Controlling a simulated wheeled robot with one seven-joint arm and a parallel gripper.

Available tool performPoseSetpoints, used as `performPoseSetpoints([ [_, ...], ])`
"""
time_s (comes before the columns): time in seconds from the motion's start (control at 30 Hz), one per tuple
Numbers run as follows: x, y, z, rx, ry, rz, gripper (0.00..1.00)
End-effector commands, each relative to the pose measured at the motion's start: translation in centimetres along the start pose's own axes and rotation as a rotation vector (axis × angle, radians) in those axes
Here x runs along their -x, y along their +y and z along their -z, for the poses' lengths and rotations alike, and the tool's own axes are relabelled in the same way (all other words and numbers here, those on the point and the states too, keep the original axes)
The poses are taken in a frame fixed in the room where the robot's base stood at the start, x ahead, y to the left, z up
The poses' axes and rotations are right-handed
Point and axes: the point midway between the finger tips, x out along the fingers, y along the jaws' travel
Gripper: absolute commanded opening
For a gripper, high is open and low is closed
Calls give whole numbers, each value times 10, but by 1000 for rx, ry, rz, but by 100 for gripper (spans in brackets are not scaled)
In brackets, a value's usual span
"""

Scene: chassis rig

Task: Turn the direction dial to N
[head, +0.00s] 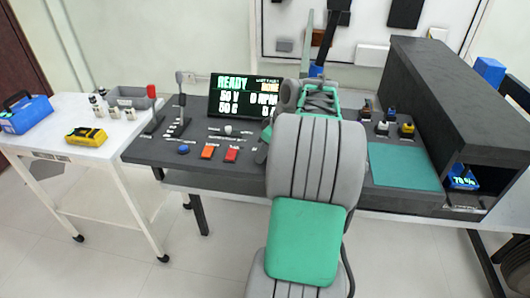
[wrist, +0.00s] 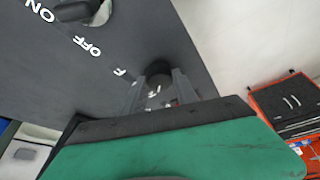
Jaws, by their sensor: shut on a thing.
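In the wrist view my gripper (wrist: 159,88) has its two grey fingers on either side of a dark round knob (wrist: 158,69) on the dark panel. The knob appears to be the direction dial, and the gripper is shut on it. A white letter F (wrist: 120,72) shows on the panel beside it, and small white marks show between the fingers. I cannot read the dial's pointer or any N mark. In the head view my arm hides the dial and the gripper.
The dark console (head: 150,152) carries a lit READY display (head: 240,97), levers, a blue button (head: 183,149) and orange and red switches. A white side table (head: 60,108) stands at left, a dark shelf (head: 450,90) at right.

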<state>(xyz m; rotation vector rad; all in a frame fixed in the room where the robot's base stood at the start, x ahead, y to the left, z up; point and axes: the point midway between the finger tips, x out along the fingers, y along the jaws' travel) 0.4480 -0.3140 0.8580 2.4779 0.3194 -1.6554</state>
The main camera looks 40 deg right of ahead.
Motion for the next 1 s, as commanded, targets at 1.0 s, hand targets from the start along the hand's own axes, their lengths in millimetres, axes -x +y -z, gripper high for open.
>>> performPoseSetpoints([
  [1.0, -2, -4, 2, -513, -1, -209, 0],
])
